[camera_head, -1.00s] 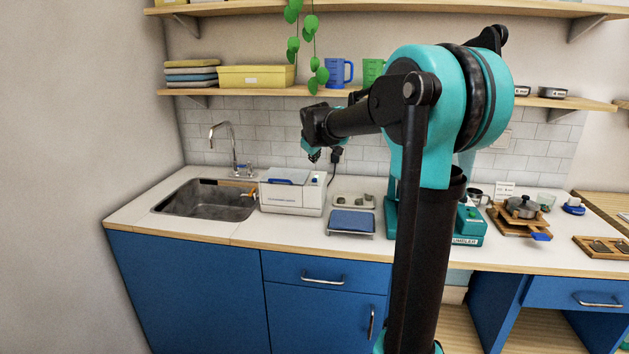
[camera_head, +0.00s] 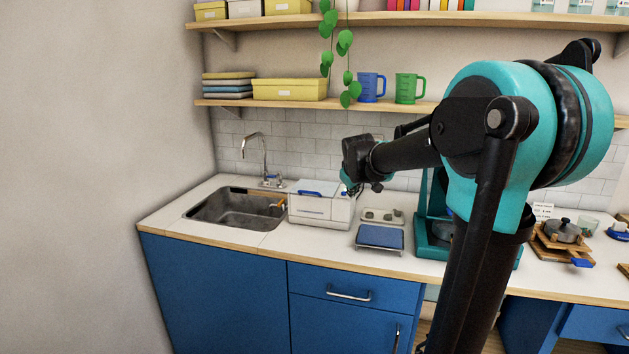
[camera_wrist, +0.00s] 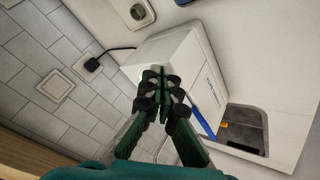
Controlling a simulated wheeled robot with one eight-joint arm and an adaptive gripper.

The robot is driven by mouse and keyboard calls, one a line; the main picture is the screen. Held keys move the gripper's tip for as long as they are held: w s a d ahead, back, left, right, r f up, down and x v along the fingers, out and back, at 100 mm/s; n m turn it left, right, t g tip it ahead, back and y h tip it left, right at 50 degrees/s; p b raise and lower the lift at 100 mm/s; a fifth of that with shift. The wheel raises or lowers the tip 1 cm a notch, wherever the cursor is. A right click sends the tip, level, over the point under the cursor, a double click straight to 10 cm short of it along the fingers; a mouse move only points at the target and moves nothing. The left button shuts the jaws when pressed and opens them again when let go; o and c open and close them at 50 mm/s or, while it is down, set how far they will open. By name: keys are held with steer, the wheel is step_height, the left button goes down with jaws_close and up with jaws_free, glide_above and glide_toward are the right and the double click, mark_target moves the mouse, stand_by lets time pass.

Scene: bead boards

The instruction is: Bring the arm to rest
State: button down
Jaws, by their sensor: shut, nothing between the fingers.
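My arm crosses the right half of the head view, with its teal and black links raised above the counter. My gripper shows in the wrist view (camera_wrist: 160,75), where its green and black fingers are together with nothing between them. In that view the fingers lie over the white boxy machine with a blue handle. In the head view the end of my arm is up near the tiled wall, above and beside the white machine (camera_head: 321,206). The fingertips are mostly hidden there.
A sink (camera_head: 236,207) with a tap is left of the machine. A blue-topped tray (camera_head: 380,237) and a grey tray (camera_head: 383,216) are right of it. A teal machine (camera_head: 431,247) stands partly behind my arm. A shelf (camera_head: 300,103) with mugs hangs above. The front counter strip is clear.

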steer(key=s+f+m, duration=0.1)
steer(key=s+f, duration=0.2)
steer(key=s, duration=0.2)
steer(key=s+d+f+m+g, duration=0.1)
steer(key=s+f, duration=0.3)
steer(key=s, duration=0.1)
steer(key=s+d+f+m+g, duration=0.1)
steer(key=s+f, duration=0.2)
steer(key=s, duration=0.2)
steer(key=shift+s+d+f, duration=0.15)
steer(key=shift+s+f, duration=0.2)
steer(key=s+f+m+g, duration=0.1)
steer(key=s+f, duration=0.4)
steer(key=s, duration=0.4)
steer(key=s+f+m+g+y, duration=0.1)
steer(key=s+f+m, duration=0.1)
steer(key=s+f, duration=0.4)
steer(key=s, duration=0.3)
steer(key=shift+f, duration=0.15)
